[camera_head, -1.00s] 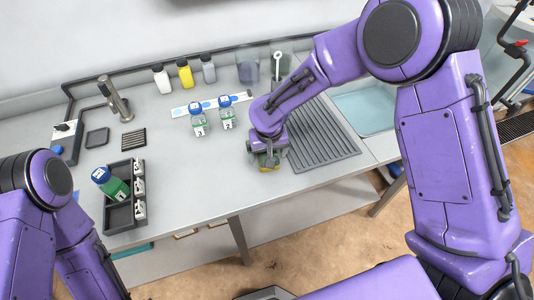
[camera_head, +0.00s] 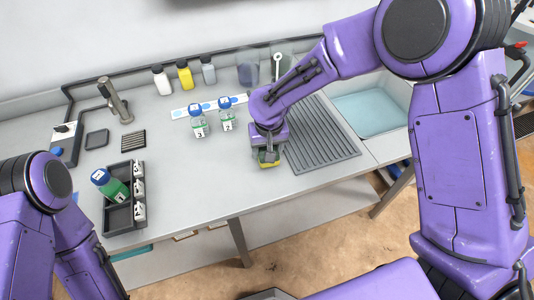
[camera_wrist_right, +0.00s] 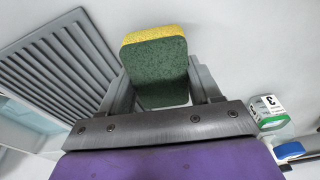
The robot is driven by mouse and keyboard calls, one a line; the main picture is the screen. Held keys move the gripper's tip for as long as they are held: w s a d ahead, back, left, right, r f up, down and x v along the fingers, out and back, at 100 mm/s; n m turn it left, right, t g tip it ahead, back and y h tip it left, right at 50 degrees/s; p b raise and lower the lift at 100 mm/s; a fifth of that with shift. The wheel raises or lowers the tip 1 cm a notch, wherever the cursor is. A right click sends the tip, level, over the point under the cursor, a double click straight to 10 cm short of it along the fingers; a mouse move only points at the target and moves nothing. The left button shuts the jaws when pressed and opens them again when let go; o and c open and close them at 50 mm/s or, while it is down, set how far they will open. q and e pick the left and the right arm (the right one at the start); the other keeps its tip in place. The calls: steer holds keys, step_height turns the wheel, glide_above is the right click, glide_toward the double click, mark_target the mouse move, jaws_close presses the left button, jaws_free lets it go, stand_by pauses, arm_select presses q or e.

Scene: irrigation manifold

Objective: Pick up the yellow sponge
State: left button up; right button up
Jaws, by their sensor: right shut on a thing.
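The sponge (camera_wrist_right: 157,65), with a yellow layer and a dark green scouring side, is between the fingers of my right gripper (camera_wrist_right: 152,88) in the right wrist view. The gripper is shut on it. In the head view the sponge (camera_head: 268,160) shows only in part under my right gripper (camera_head: 267,150), at the table's front, left of the ridged drain board. I cannot tell whether it touches the table. My left arm comes in at the lower left of the head view; its gripper is not in view.
Two bottles with blue caps (camera_head: 198,122) (camera_head: 226,117) stand just left of my right gripper. A dark tray (camera_head: 119,215) with a green bottle (camera_head: 112,186) is at the left. The drain board (camera_head: 320,140) and a sink (camera_head: 370,110) lie to the right. The front middle of the table is clear.

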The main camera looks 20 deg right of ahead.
steer(key=s+a+r+b, duration=0.2)
steer(key=s+a+r, duration=0.6)
steer(key=a+r, duration=0.2)
steer(key=shift+s+a+r, duration=0.15)
steer(key=shift+s+a, duration=0.05)
steer(key=shift+a, duration=0.45)
steer(key=shift+o, duration=0.7)
steer(key=shift+c, duration=0.3)
